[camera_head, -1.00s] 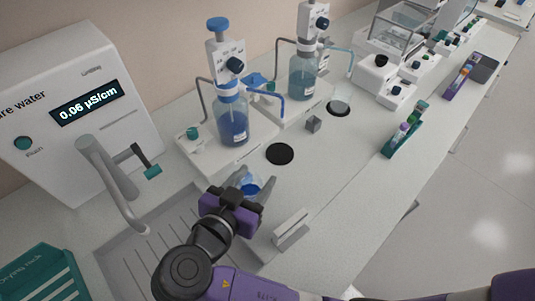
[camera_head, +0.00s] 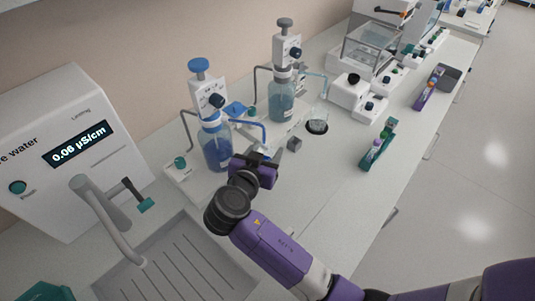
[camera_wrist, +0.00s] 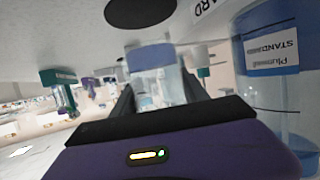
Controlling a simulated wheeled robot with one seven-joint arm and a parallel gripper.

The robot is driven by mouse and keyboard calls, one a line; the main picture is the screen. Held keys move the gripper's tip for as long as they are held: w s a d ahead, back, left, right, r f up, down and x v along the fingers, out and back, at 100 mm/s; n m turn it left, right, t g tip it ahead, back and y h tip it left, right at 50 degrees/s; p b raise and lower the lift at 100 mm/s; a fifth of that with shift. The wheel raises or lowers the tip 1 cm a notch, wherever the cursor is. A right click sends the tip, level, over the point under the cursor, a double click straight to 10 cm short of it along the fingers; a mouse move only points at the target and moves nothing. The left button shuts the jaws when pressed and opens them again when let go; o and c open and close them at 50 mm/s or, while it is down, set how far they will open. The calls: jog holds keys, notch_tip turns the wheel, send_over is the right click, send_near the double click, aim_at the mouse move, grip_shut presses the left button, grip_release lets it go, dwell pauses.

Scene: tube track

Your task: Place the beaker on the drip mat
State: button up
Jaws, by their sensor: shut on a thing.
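My gripper (camera_wrist: 158,95) is shut on the beaker (camera_wrist: 153,68), a clear vessel with blue in it, seen between the fingers in the wrist view. In the head view my gripper (camera_head: 264,160) is in front of the blue-liquid dispenser bottle and hides the beaker. A round black drip mat (camera_wrist: 140,12) shows at the top of the wrist view, apart from the beaker. In the head view, the mat by the blue bottle is hidden behind my gripper. Another black mat (camera_head: 317,127) is under a clear glass vessel (camera_head: 319,113) farther back.
The blue dispenser bottle (camera_head: 216,148) stands left of my gripper, with a spout reaching over. A second dispenser bottle (camera_head: 282,95) and a small grey cube (camera_head: 294,144) are beyond. A tube rack (camera_head: 378,146) is at the right. Bare bench (camera_head: 335,170) lies between.

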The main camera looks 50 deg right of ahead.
aim_at(266, 157)
jog(key=shift+w+d+f+p, duration=0.1)
jog(key=shift+d+f+p, duration=0.15)
jog(key=shift+f, duration=0.65)
jog(key=shift+d+f+p, duration=0.15)
jog(key=shift+f+p, duration=0.2)
jog(key=shift+f, duration=0.55)
jog(key=shift+f, duration=0.1)
jog(key=o, duration=1.5)
jog(key=shift+c, duration=0.2)
jog(key=shift+w, duration=0.1)
jog(key=shift+a+r, duration=0.2)
jog(key=b+v, duration=0.3)
jog(key=v, duration=0.8)
jog(key=shift+s+a, duration=0.25)
jog(key=shift+a, duration=0.05)
